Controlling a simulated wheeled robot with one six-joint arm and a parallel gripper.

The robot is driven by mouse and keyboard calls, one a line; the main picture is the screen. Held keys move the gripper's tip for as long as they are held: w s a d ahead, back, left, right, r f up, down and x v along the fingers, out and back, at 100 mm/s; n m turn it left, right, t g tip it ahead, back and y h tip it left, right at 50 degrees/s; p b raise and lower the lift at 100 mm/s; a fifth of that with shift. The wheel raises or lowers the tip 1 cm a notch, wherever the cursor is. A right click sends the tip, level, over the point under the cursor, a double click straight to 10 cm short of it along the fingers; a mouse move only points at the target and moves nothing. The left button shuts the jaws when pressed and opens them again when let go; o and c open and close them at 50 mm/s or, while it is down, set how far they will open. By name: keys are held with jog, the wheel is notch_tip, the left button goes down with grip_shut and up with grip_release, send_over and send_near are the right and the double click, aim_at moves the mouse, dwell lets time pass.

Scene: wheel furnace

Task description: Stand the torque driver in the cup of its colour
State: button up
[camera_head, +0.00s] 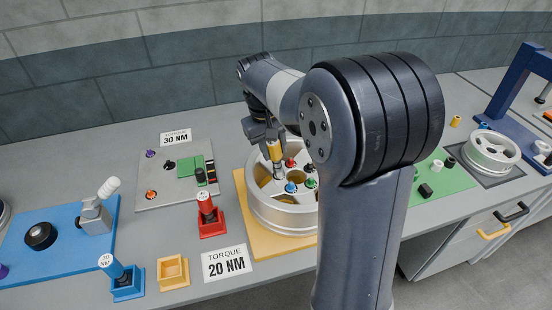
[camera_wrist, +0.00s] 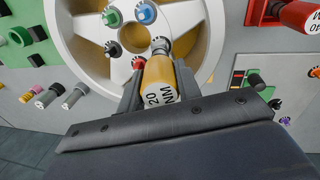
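My gripper (camera_head: 272,140) is closed around a yellow torque driver (camera_head: 275,153) over the silver wheel (camera_head: 258,208). In the wrist view the driver (camera_wrist: 161,82) is marked "20 NM", lies between both fingers and points its metal tip at the wheel hub area. I cannot tell whether the tip touches a lug nut. An empty yellow square cup (camera_head: 172,272) stands at the front of the bench, left of the "TORQUE 20 NM" sign. A red cup (camera_head: 212,226) holds a red driver (camera_head: 206,204). A blue cup (camera_head: 128,288) holds a blue driver (camera_head: 113,267).
The wheel has coloured lug nuts (camera_head: 290,187) and rests on a yellow board (camera_head: 245,210). A "TORQUE 20 NM" sign (camera_head: 226,263) stands right of the yellow cup. A blue board (camera_head: 50,250) and a grey panel (camera_head: 180,170) lie left.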

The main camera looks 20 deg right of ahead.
grip_shut()
jog(key=shift+r+p, duration=2.25)
jog(key=shift+r, duration=0.3)
